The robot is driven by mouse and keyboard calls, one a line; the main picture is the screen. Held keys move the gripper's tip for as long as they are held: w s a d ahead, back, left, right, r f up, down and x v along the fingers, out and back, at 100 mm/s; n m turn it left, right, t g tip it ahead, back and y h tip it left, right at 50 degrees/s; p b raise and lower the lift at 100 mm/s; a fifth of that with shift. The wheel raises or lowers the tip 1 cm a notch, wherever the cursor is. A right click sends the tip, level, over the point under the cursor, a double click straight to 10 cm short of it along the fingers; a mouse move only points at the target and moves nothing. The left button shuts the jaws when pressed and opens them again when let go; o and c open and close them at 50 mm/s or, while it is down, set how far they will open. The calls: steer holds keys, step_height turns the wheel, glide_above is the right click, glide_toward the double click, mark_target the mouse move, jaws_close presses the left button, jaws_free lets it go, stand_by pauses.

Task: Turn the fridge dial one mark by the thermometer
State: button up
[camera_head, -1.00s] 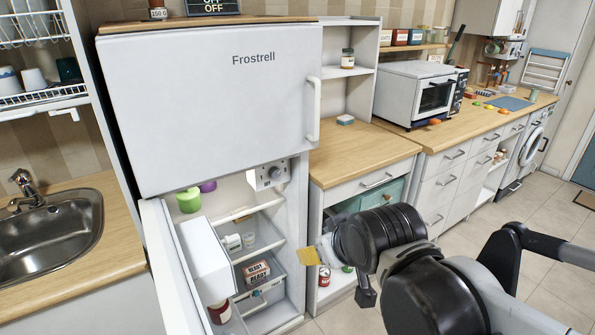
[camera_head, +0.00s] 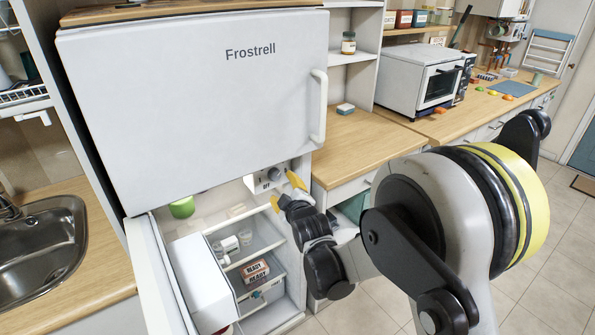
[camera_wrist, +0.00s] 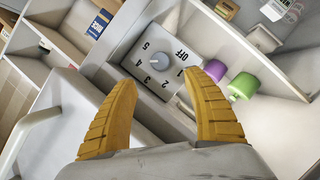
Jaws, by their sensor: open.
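The fridge dial is a grey round knob (camera_wrist: 150,54) on a light plate marked OFF and 1 to 5; I cannot tell for certain which mark it points at. It also shows in the head view (camera_head: 275,174), at the top of the open lower fridge compartment. My gripper (camera_wrist: 162,82) has its two yellow fingers apart, with the dial between and beyond their tips, and nothing held. In the head view my gripper (camera_head: 285,192) is just below and right of the dial. I cannot make out a thermometer for sure.
The fridge door (camera_head: 160,275) stands open at the left; the freezer door (camera_head: 190,110) above is shut. A green container (camera_wrist: 242,87) and a purple one (camera_wrist: 215,70) are near the right finger. A white shelf unit and counter (camera_head: 365,145) stand right of the fridge.

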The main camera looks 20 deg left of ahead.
mark_target(276, 176)
steer(key=b+x, duration=0.3)
steer(key=x, duration=0.6)
steer(key=shift+w+a+f, duration=0.2)
steer(key=shift+w+a, duration=0.3)
steer(key=shift+w, duration=0.15)
steer(key=c, duration=1.2)
